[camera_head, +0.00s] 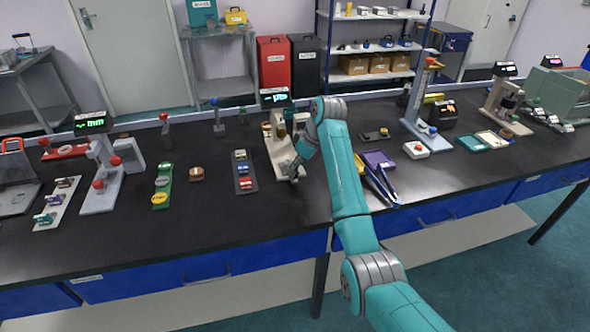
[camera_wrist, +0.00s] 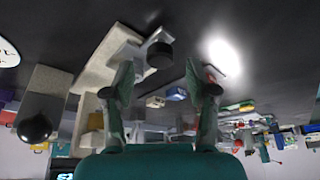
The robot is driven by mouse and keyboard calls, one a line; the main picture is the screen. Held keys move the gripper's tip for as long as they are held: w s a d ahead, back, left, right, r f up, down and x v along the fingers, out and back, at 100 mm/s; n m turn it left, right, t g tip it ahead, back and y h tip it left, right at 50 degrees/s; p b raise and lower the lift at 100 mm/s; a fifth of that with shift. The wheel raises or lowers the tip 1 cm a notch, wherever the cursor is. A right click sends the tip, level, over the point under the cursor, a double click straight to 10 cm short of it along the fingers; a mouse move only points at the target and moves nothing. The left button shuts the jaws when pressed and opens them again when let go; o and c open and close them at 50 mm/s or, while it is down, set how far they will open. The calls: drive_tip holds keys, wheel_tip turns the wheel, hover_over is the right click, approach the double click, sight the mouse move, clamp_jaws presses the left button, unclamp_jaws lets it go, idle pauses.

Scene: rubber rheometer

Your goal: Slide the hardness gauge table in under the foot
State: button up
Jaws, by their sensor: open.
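The hardness gauge appears to be the cream stand (camera_head: 285,158) with a small cyan-lit display (camera_head: 275,98), at mid-bench in the head view. My gripper (camera_head: 291,170) is low at the stand's front end. In the wrist view my gripper (camera_wrist: 160,85) is open, its two fingers apart. The cream base (camera_wrist: 97,70) runs behind the left finger. The foot is not clearly visible.
A dark tray (camera_head: 243,172) with coloured blocks stands to the left of the stand. The black bench (camera_head: 270,215) is clear in front.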

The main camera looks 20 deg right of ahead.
drive_tip(key=shift+x, duration=1.2)
clamp_jaws()
